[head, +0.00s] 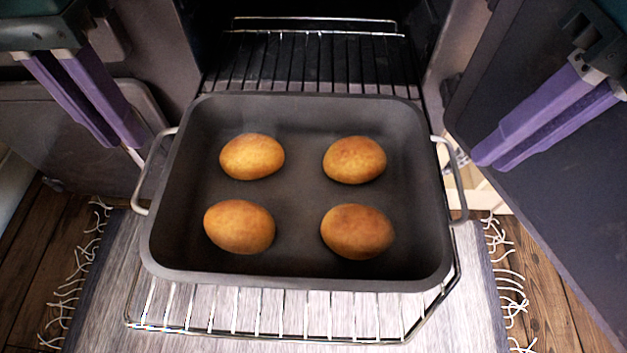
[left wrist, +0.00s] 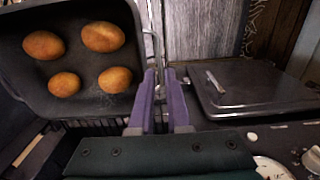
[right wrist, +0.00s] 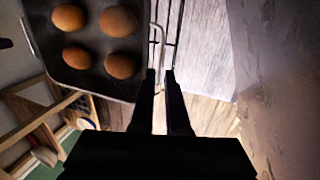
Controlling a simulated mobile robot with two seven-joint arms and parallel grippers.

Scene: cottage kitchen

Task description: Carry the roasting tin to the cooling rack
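The dark roasting tin (head: 300,273) sits level on the pulled-out wire oven shelf, with several browned round items in it. It also shows in the left wrist view (left wrist: 92,98) and the right wrist view (right wrist: 100,82). Its left handle (head: 146,180) and right handle (head: 458,185) stick out at the sides. My left gripper (head: 130,146) is open and empty, just outside the left handle; it also shows in the left wrist view (left wrist: 159,72). My right gripper (head: 486,164) is open and empty, just outside the right handle. I cannot make out the cooling rack.
The wire shelf (head: 330,325) extends from the dark oven. Dark panels stand at the left (head: 135,100) and right (head: 545,190). A fringed rug (head: 95,290) lies on the wooden floor below. The right wrist view shows a wooden shelf unit (right wrist: 43,110) at lower left.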

